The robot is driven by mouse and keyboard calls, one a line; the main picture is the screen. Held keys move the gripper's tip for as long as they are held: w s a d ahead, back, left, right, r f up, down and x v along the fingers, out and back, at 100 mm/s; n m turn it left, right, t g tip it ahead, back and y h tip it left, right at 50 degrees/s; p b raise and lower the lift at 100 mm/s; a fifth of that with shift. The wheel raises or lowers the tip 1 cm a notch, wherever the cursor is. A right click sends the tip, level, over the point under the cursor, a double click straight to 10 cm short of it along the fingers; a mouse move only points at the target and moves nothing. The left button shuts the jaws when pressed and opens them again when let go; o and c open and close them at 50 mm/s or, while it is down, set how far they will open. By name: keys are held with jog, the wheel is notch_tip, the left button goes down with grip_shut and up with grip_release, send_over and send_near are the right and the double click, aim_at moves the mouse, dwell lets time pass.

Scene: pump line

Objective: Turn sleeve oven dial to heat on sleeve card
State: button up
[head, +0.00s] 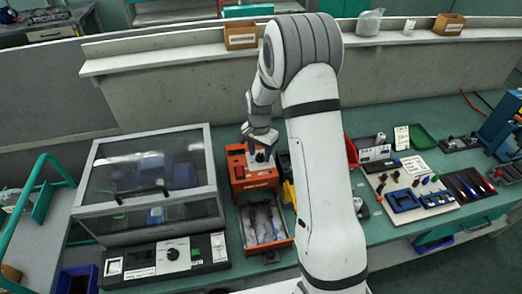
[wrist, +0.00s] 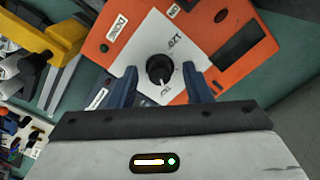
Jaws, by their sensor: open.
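The sleeve oven is an orange box (head: 250,172), left of centre on the bench in the head view. In the wrist view its orange top (wrist: 237,25) carries a white plate (wrist: 143,48) with a round black dial (wrist: 160,69). A number that looks like 120 is printed beside the dial; other marks are too small to read surely. My gripper (wrist: 161,85) is open, its two blue fingers on either side of the dial in the picture. I cannot tell whether they touch it. In the head view my gripper (head: 261,138) is over the oven top. I cannot identify the sleeve card.
A clear-lidded case (head: 150,180) with a black control panel (head: 165,260) stands left of the oven. An open tray (head: 264,224) sits in front of it. Yellow parts (wrist: 40,38) lie close beside it. A white board (head: 405,187) with small parts is further right.

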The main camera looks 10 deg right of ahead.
jog(key=shift+c, duration=0.5)
grip_shut()
jog(key=shift+n+b, duration=0.3)
jog(key=shift+f+n+b, duration=0.1)
jog(key=shift+n+b, duration=0.4)
jog(key=n+b, duration=0.2)
jog(key=n, duration=0.1)
jog(key=n+b, duration=0.2)
jog(key=n, duration=0.2)
jog(key=shift+d+n+b, duration=0.1)
jog(key=shift+n+b, duration=0.5)
jog(key=shift+n, duration=0.9)
